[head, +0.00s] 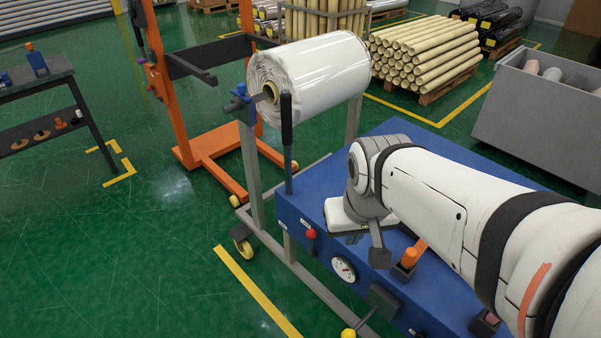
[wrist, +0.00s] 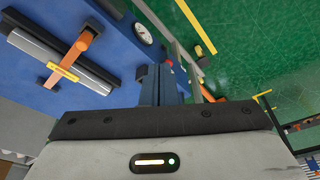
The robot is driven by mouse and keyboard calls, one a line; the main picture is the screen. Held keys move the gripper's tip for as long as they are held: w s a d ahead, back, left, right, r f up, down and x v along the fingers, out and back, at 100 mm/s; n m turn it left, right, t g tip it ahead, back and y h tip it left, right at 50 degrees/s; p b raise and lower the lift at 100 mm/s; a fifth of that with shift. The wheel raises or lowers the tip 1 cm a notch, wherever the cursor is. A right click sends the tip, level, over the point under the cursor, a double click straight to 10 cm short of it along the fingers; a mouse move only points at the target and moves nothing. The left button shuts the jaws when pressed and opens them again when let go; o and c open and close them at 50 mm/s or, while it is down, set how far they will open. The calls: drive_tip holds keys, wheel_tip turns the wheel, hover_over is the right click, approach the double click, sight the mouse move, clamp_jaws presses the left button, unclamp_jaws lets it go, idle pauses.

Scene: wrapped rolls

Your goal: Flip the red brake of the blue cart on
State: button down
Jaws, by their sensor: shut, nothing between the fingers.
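The blue cart (head: 305,210) stands in the middle right of the head view and fills the upper left of the wrist view (wrist: 30,60). A lever with a red knob (head: 311,235) sits near its left front edge, beside the round gauge. A red part also shows in the wrist view (wrist: 169,63), close beside my fingertips. My gripper (wrist: 160,80) is shut and empty over the cart. In the head view my arm hides part of the cart top, and the fingers are hard to make out. I cannot tell whether they touch the red lever.
A white gauge (head: 343,270) and an orange switch (head: 409,257) are on the cart. A black upright handle (head: 287,140) rises at its left corner. Behind it a wrapped roll (head: 310,75) rests on a stand. Green floor (head: 130,260) is open at left.

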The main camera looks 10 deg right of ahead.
drive_tip(key=w+d+f+m+t+h+b, duration=0.1)
drive_tip(key=w+d+f+m+t+b, duration=0.1)
drive_tip(key=w+d+f+m, duration=0.4)
drive_tip(key=w+d+f+m+t+h+b, duration=0.1)
drive_tip(key=w+d+f+b, duration=0.15)
drive_tip(key=w+f, duration=0.6)
drive_tip(key=a+f+m+t+y+b, duration=0.2)
drive_tip(key=f+m+y, duration=0.3)
drive_tip(key=f, duration=0.8)
drive_tip(key=shift+w+a+f+m+y+b, duration=0.15)
drive_tip(key=shift+w+a+m+y+b, duration=0.15)
drive_tip(key=shift+w+a+m+y, duration=0.15)
drive_tip(key=shift+a, duration=0.1)
